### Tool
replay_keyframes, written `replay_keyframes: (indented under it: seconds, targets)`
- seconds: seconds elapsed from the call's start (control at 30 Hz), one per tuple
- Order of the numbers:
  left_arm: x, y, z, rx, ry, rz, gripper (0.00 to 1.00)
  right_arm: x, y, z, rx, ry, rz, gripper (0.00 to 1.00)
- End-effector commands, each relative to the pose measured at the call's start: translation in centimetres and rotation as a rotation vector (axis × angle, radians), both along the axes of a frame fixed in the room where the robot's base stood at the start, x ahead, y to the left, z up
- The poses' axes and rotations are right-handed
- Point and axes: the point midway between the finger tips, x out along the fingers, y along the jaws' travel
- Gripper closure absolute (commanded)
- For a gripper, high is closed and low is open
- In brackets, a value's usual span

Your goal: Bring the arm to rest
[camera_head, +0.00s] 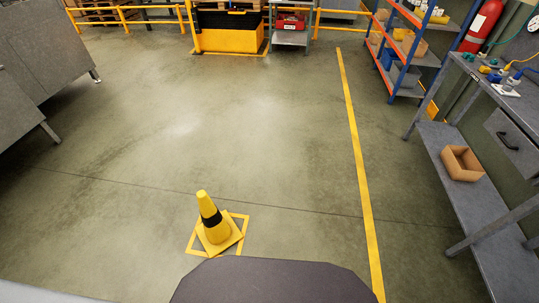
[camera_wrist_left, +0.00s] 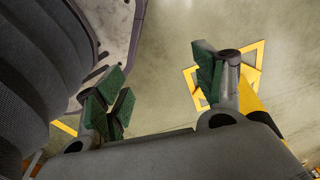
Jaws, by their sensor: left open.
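My left gripper (camera_wrist_left: 160,88) shows in the left wrist view. Its two green-padded fingers are wide apart, with nothing between them but bare floor. It is not in the head view. My right gripper is in neither view. A yellow cone with a black band (camera_head: 212,222) stands on the floor in the head view. Its base sits turned over a yellow square outline (camera_head: 191,245). In the left wrist view the cone (camera_wrist_left: 249,101) shows beyond the right finger, partly hidden by it.
A yellow floor line (camera_head: 356,150) runs down the right side. A grey bench (camera_head: 465,215) with a cardboard box (camera_head: 461,163) stands at the right, a blue-and-orange shelf (camera_head: 405,75) behind it. Grey cabinets (camera_head: 45,45) stand at the left. The middle floor is clear.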

Motion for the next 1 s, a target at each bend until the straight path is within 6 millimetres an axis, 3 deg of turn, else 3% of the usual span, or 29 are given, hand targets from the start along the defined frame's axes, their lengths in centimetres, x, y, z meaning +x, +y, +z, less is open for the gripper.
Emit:
replay_keyframes:
  seconds: [1.0]
  targets:
    - [-10.7,2.0,4.1,0.008,0.047,-0.011,0.31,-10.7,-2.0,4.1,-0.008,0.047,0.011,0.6]
